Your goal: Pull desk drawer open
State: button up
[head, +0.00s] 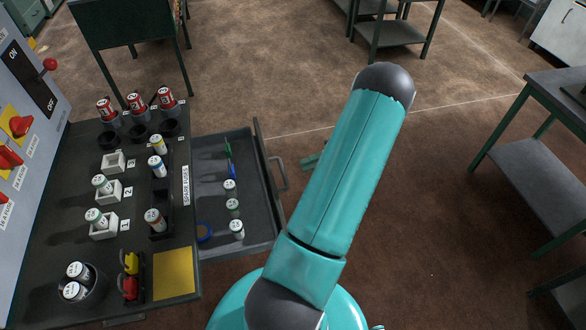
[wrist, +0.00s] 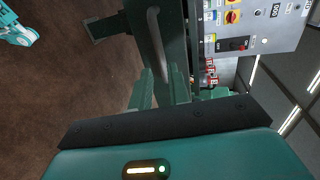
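The desk drawer (head: 262,215) is pulled out from the right side of the dark desk (head: 62,220) in the head view. Its handle (head: 281,174) is on the drawer's front edge, and it also shows as a grey bar in the wrist view (wrist: 155,42). My gripper (head: 312,160) shows just right of the handle, apart from it and mostly hidden behind my arm. In the wrist view its two teal fingers (wrist: 161,80) are apart with a gap between them. The handle lies beyond the fingertips, and nothing is held.
Fuse holders, red cans (head: 136,103) and a yellow pad (head: 173,274) are on the desk. A green table (head: 560,100) stands right. The brown floor between is clear.

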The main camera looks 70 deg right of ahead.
jog(key=v, duration=0.5)
dwell(0.5)
jog(key=w+a+r+n+g+h, duration=0.25)
jog(key=w+a+r+g, duration=0.35)
jog(key=w+a+r, duration=0.4)
jog(key=w+a+r+n+g+h, duration=0.1)
jog(key=w+a+r+n+g, duration=0.2)
jog(key=w+a+r+g, duration=0.55)
jog(key=a+r+n+t+h, duration=0.2)
jog(key=a+r+t+h, duration=0.1)
jog(key=a, duration=1.1)
jog(key=w+a+r+n+t+h, duration=0.1)
jog(key=a+r+n+t+h, duration=0.2)
jog(key=a, duration=1.1)
notch_tip(320, 180, up, 3)
jog(key=shift+f+t, duration=0.1)
jog(key=shift+t, duration=0.75)
